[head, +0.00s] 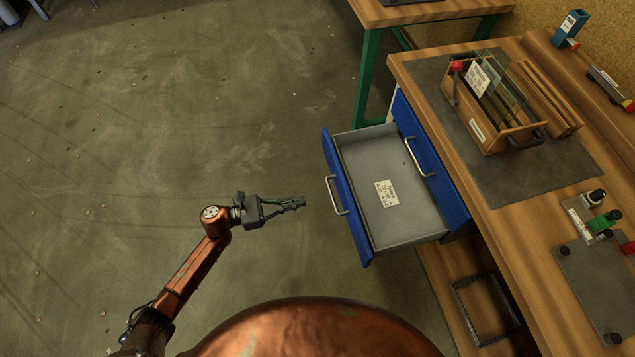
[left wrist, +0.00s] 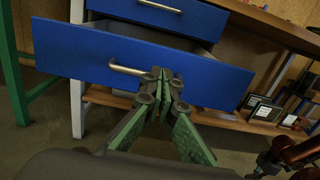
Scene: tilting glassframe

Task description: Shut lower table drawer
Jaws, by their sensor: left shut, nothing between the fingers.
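The lower table drawer (head: 411,222) is pulled far out from under the wooden workbench, with a blue front and a grey inside. A white label lies on its floor. Its metal handle (head: 337,195) faces my left gripper (head: 299,203), which is shut and empty, a short way to the left of the handle. In the left wrist view the gripper (left wrist: 166,78) points at the blue drawer front (left wrist: 215,80), with the handle (left wrist: 128,69) just left of the fingertips. Whether they touch cannot be told there. The upper drawer (head: 430,160) looks closed. My right gripper is not in view.
The workbench (head: 550,200) carries a wooden rack (head: 495,120) with glass panes, a dark mat, and clamps. A second green-legged table (head: 430,10) stands behind. Below the drawer is a wooden shelf with a dark frame (head: 487,310). The floor left of the drawer is clear.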

